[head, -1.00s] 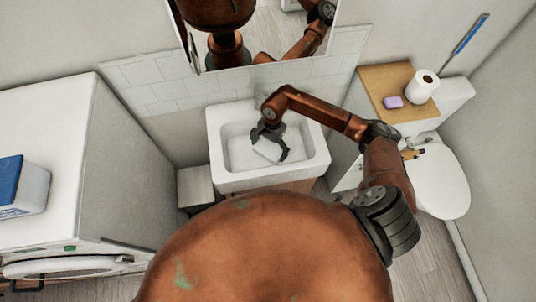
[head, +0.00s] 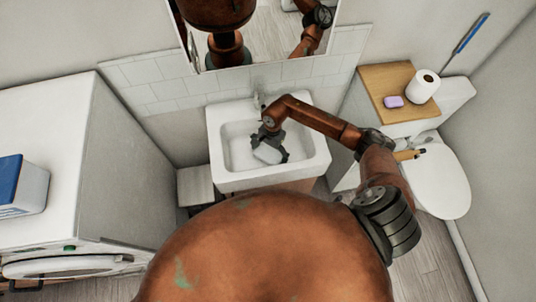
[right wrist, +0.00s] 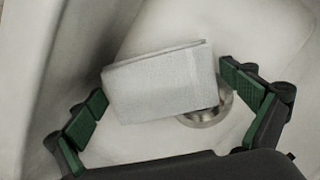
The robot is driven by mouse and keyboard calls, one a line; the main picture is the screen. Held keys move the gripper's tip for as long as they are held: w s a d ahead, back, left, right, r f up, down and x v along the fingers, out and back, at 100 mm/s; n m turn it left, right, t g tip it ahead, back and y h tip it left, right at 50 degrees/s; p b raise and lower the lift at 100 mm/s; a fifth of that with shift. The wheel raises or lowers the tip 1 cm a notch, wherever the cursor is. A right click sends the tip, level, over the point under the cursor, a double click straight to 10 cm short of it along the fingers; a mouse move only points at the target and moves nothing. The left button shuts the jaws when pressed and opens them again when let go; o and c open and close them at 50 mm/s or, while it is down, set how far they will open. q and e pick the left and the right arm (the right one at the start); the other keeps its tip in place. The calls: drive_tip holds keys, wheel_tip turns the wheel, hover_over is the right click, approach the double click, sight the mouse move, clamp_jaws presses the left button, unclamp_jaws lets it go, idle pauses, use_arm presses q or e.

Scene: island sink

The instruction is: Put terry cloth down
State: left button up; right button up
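The terry cloth is a pale grey-white folded piece (right wrist: 160,85). In the right wrist view it is in the sink basin and covers part of the drain. In the head view the cloth (head: 267,155) shows low in the basin below my right gripper (head: 274,146). In the right wrist view the two green-padded fingers of the right gripper (right wrist: 162,88) are wide apart, one at each end of the cloth. Their tips are close to its edges; I cannot tell if they touch. My left gripper is not in view.
The white sink (head: 223,178) has walls close around the right gripper, and a faucet (head: 257,101) stands behind it. The drain (right wrist: 207,113) is beside the cloth. A toilet (head: 440,180) is to the right; a white washing machine (head: 50,110) is to the left.

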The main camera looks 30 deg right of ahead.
sight(270, 151)
wheel_tip(270, 151, up, 12)
drive_tip(key=d, duration=0.1)
drive_tip(key=shift+w+d+r+b, duration=0.15)
drive_tip(key=shift+w+d+b, duration=0.15)
drive_tip(key=shift+w, duration=0.15)
drive_tip(key=shift+a, duration=0.15)
idle(0.6)
